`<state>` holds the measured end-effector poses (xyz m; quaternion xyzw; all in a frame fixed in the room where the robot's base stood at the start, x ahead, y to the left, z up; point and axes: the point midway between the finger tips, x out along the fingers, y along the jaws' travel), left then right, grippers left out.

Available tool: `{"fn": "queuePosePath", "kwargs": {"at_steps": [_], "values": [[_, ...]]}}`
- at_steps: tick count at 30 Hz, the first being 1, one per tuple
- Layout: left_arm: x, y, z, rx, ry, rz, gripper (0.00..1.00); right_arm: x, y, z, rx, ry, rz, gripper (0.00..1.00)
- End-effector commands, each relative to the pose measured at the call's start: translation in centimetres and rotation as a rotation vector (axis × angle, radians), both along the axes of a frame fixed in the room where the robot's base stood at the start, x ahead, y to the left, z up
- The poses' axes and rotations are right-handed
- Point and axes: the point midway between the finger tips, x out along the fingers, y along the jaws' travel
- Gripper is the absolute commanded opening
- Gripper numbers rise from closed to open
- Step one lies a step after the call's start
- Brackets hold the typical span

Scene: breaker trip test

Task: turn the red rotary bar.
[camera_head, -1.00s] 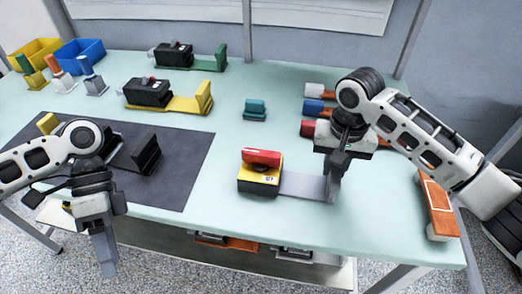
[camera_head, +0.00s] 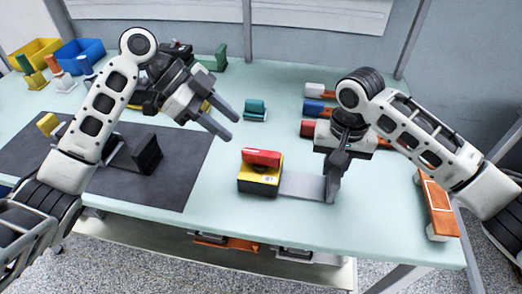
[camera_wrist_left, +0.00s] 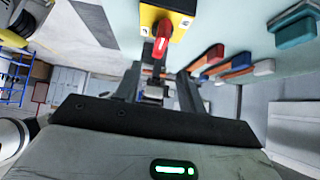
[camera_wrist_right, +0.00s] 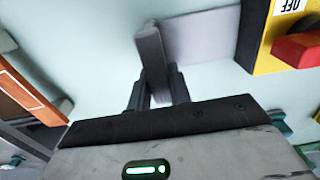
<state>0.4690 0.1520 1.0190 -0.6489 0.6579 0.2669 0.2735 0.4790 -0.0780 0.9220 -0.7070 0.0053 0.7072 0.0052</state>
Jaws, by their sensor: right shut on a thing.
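The red rotary bar (camera_head: 261,157) sits on top of a yellow and black switch box (camera_head: 259,180) near the front middle of the table. It also shows in the left wrist view (camera_wrist_left: 163,38) and at the right edge of the right wrist view (camera_wrist_right: 298,48). A grey plate (camera_head: 303,185) runs right from the box to an upright grey tab (camera_wrist_right: 151,55). My right gripper (camera_head: 332,193) is shut on this tab. My left gripper (camera_head: 227,127) is open and empty, above the table to the left of the box, its fingers pointing towards the box and apart from the bar.
A dark mat (camera_head: 185,165) with a black device lies left of the box. A teal block (camera_head: 255,109) stands behind it. Red, blue and white-ended pieces lie behind my right gripper. An orange-topped piece (camera_head: 438,207) is at the right edge. The table in front of the box is clear.

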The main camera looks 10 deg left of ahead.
Motion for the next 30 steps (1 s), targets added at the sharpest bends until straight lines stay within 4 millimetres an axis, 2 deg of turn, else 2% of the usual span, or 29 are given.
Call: {"fn": "queuePosePath", "kwargs": {"at_steps": [9, 15, 20, 28, 29, 30], "values": [[-0.2, -4.6, -4.6, -0.002, 0.006, -0.001, 0.40, 0.0, 0.0, 0.1, 0.002, -0.001, 0.000, 0.00], [-0.2, -6.6, -6.7, 0.000, 0.006, 0.001, 0.40, 0.0, 0.0, 0.1, 0.001, -0.001, 0.001, 0.00], [-0.2, -7.3, -7.3, 0.001, 0.004, 0.001, 0.40, 0.0, 0.0, 0.1, 0.001, -0.001, 0.001, 0.00], [-0.2, -7.4, -7.5, 0.001, 0.004, 0.001, 0.40, 0.0, 0.0, 0.1, 0.001, -0.001, 0.001, 0.00], [-0.2, -7.4, -7.5, 0.001, 0.004, 0.001, 0.37, 0.0, 0.0, 0.1, 0.001, -0.001, 0.001, 0.00], [-0.2, -7.4, -7.5, 0.001, 0.004, 0.001, 0.26, 0.0, 0.0, 0.1, 0.001, -0.001, 0.000, 0.00]]}}
